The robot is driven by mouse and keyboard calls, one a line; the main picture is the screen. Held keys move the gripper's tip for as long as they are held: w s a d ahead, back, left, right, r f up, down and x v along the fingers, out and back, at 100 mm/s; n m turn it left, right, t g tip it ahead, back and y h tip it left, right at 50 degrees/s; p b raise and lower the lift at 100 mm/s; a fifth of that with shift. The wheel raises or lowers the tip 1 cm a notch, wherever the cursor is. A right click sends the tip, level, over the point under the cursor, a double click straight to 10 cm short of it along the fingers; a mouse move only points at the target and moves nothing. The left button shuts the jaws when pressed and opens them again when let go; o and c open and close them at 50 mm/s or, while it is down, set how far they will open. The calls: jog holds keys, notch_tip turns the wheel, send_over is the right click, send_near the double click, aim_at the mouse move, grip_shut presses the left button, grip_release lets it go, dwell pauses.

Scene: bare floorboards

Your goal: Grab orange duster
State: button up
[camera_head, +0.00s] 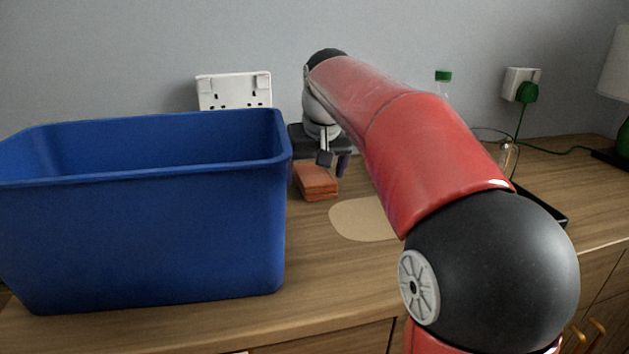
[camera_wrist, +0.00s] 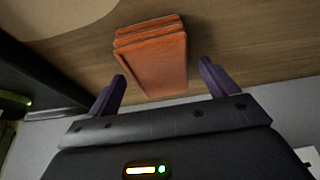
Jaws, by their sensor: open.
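The orange duster (camera_head: 316,182) is a folded, layered orange block lying on the wooden counter, just right of the blue bin. It also shows in the wrist view (camera_wrist: 153,62), in line with the space between the two purple fingers. My gripper (camera_wrist: 164,84) is open, with a finger on either side of the duster's near end in that view. I cannot tell whether the fingers reach down around it.
A large blue bin (camera_head: 150,240) stands at the left, close to the duster. A tan mat (camera_head: 358,220) lies in front and to the right. A green-capped bottle (camera_head: 443,82) and a dark tray (camera_head: 541,204) are beyond my arm. The wall with a white socket (camera_head: 234,90) is behind.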

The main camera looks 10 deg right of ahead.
jog(key=shift+f, duration=0.15)
jog(key=shift+c, duration=0.2)
jog(key=c, duration=1)
